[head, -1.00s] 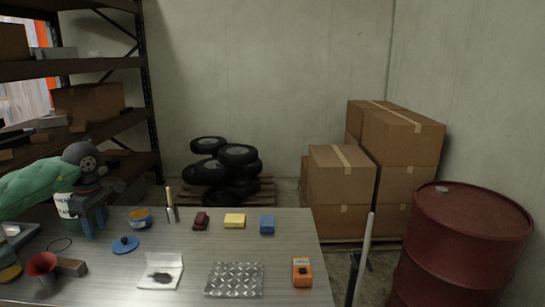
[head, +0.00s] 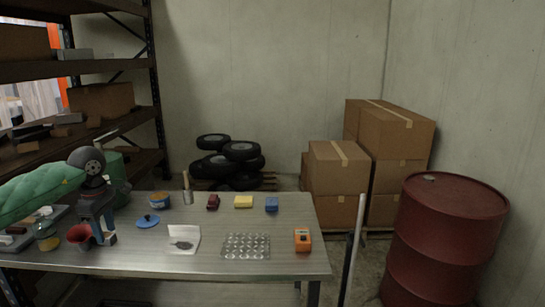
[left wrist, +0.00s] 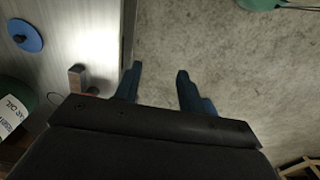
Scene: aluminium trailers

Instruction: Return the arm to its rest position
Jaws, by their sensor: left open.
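There the fingertips lie over bare concrete floor, beside the table edge. My left arm, in a green padded sleeve, comes in from the left. My right gripper is not in view.
A red drum (head: 440,235) and boxes (head: 340,175) stand right. Shelving is at left.

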